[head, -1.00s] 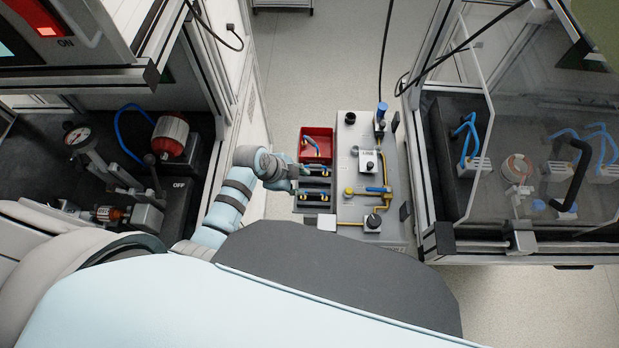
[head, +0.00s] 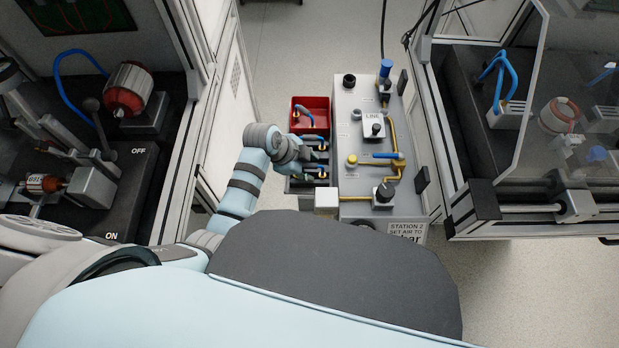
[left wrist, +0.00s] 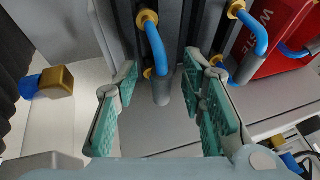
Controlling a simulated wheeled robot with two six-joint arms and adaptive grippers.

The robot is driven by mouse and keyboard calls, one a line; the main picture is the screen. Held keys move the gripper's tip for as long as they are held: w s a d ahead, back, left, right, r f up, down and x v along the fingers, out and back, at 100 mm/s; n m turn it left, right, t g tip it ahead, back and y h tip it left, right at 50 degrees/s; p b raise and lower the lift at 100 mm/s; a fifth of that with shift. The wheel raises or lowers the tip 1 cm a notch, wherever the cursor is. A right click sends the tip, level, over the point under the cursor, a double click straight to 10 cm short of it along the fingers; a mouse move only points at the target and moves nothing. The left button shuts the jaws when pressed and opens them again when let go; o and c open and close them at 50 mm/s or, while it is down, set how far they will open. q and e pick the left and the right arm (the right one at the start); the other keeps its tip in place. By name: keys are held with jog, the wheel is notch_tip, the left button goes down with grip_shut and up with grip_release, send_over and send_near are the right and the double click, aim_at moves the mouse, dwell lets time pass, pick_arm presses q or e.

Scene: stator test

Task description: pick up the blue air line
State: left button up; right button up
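Several short blue air lines with brass fittings and grey end sleeves sit in a dark rack (head: 297,184) beside the grey air panel. One blue air line (left wrist: 155,45) hangs between the two teal-padded fingers of my left gripper (left wrist: 160,95) in the left wrist view. The fingers stand apart on either side of its grey sleeve, with a gap visible on both sides. A second blue line (left wrist: 257,40) lies just right of the right finger. In the head view my left gripper (head: 318,153) is over the rack and partly hides the lines. My right gripper is not in view.
A red waste bin (head: 322,103) holding another blue line stands behind the rack. The grey air panel (head: 350,130) with knobs and yellow pipe is right of it. Glass-fronted cabinet (head: 477,215) stands at right, a test bench (head: 150,190) at left.

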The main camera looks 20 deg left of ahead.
pick_arm(q)
jog(key=shift+w+d+f, duration=0.1)
jog(key=shift+w+f, duration=0.05)
jog(key=shift+c, duration=0.2)
grip_shut()
jog(key=shift+p, duration=0.3)
